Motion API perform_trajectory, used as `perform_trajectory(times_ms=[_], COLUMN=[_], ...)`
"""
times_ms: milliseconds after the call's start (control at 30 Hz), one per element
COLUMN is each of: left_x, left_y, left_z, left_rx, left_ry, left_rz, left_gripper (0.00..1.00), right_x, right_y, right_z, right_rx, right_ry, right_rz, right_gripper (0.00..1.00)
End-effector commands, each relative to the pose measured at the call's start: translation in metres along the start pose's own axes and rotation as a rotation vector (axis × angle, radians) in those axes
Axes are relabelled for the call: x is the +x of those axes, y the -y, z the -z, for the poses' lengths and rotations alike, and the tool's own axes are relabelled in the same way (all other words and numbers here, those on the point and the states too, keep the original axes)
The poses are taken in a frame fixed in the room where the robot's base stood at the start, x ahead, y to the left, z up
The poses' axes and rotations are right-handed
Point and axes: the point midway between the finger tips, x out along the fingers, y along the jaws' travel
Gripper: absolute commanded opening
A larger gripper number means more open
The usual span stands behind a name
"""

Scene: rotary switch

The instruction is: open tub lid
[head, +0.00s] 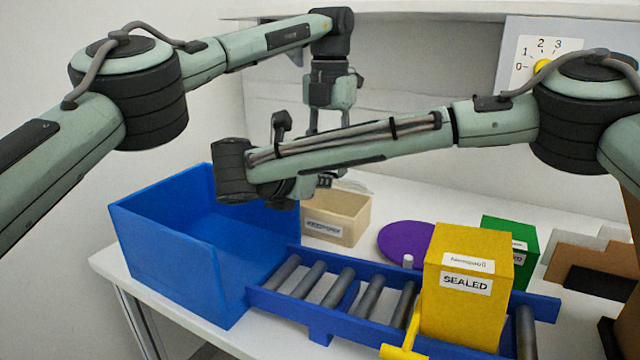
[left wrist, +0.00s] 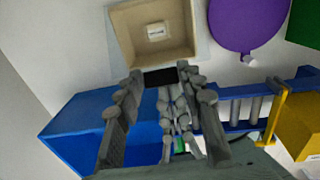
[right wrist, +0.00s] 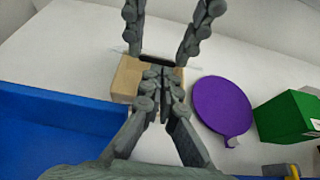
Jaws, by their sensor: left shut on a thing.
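The open-topped beige tub (head: 335,222) stands at the back of the table, its label facing front. A pale translucent flat piece (head: 350,185), perhaps the lid, shows at its rim.
A big blue bin (head: 170,257) stands left of the tub. A blue roller conveyor (head: 320,303) with a yellow SEALED box (head: 466,290) runs in front. A purple disc (head: 405,238) and green box (head: 522,240) lie right. A dial panel (head: 545,55) is behind.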

Motion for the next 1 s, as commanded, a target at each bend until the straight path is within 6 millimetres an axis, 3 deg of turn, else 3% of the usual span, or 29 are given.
perform_trajectory(times_ms=[33,267,300,433,1000], left_x=[0.0042,0.0059,0.0061,0.0062,0.0007], left_y=[0.0016,0.0019,0.0019,0.0017,-0.0044], left_z=[-0.0004,0.0008,0.001,0.0014,-0.0061], left_rx=[0.002,0.003,0.003,0.003,0.0], left_ry=[-0.002,-0.009,-0.01,-0.012,0.033], left_rz=[0.002,0.002,0.002,0.002,-0.012], left_gripper=[0.0,0.0,0.42,0.58,0.59], right_x=[0.003,0.0037,0.0039,0.0041,0.0033], right_y=[0.0016,0.0024,0.0027,0.003,0.0024], right_z=[-0.0118,-0.0163,-0.0166,-0.0162,-0.0122], right_rx=[0.013,0.017,0.017,0.017,0.012], right_ry=[0.005,0.013,0.013,0.013,0.006], right_rz=[0.003,0.007,0.008,0.009,0.007], right_gripper=[0.0,0.0,0.0,0.0,0.0])
